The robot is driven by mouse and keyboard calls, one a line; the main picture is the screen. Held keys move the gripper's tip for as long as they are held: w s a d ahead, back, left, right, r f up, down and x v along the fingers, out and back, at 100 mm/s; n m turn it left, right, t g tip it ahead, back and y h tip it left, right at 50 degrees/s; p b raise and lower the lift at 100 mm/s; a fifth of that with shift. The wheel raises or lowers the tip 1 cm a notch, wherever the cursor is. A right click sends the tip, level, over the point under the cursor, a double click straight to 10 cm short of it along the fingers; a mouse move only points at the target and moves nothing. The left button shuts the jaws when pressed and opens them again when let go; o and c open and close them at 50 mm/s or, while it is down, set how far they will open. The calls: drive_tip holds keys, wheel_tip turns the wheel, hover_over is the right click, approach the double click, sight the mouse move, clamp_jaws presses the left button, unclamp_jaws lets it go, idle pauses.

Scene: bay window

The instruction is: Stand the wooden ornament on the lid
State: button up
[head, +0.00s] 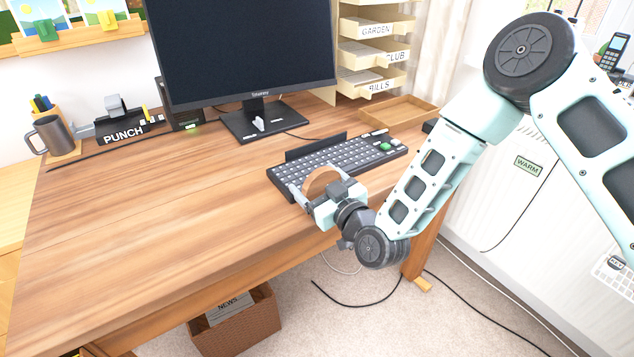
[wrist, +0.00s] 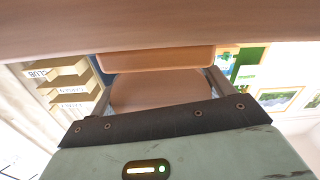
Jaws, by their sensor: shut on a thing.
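My gripper (head: 322,190) is over the front edge of the desk, just in front of the keyboard. It is shut on the wooden ornament (head: 318,176), a light brown piece with a curved top. The ornament also shows in the wrist view (wrist: 160,90), held between the two fingers, its broad wooden face filling the gap. Its lower part is hidden by the gripper in the head view. I cannot make out a lid in either view.
The wooden desk (head: 150,215) is bare at its left and front. A keyboard (head: 335,163) lies close behind my gripper. A monitor (head: 240,50), a mug (head: 52,136), a punch (head: 122,130), a shallow wooden tray (head: 398,114) and labelled shelves (head: 372,55) stand farther back.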

drive_tip(key=shift+f, duration=0.2)
drive_tip(key=o, duration=1.1)
drive_tip(key=shift+c, duration=0.2)
drive_tip(key=p+v, duration=0.1)
drive_tip(key=v, duration=1.6)
drive_tip(key=shift+d, duration=0.25)
